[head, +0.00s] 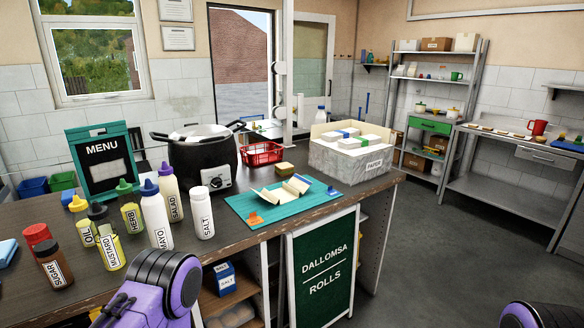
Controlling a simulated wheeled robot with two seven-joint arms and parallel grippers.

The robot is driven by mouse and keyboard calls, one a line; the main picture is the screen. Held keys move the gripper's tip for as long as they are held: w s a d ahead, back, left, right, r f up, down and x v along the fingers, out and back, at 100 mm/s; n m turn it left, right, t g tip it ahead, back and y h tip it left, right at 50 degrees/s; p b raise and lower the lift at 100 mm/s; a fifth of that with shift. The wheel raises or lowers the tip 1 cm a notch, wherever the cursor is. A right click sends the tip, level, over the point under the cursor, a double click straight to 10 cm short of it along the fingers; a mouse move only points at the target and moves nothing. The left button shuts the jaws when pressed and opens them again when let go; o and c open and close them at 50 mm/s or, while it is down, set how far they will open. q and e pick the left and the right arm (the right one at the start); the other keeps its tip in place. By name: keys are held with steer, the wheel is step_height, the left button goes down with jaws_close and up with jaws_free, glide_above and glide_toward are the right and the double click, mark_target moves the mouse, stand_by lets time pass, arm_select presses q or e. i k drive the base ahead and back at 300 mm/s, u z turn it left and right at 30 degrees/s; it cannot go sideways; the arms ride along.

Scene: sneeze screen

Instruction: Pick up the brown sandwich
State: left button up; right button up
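A small brown block with a yellowish layer (285,168) lies on the counter, behind a teal mat (250,206). It may be the brown sandwich, but it is too small to be sure. An open pale wrapper or carton (284,190) lies on the mat, with a small orange item (255,218) near the mat's front edge. Purple and black parts of my arms show at the bottom, left of centre and in the right corner. No gripper fingers are in view, and nothing of mine touches the brown block.
Several labelled bottles (157,215) crowd the counter's left part. A black pot (196,165) and a red basket (262,153) stand behind the mat. A grey box of packages (345,155) stands to the right. A post (287,75) rises behind. Floor to the right is clear.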

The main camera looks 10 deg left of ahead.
mark_target(285, 169)
steer(key=z, duration=1.15)
steer(key=i, duration=0.85)
steer(key=u, duration=0.25)
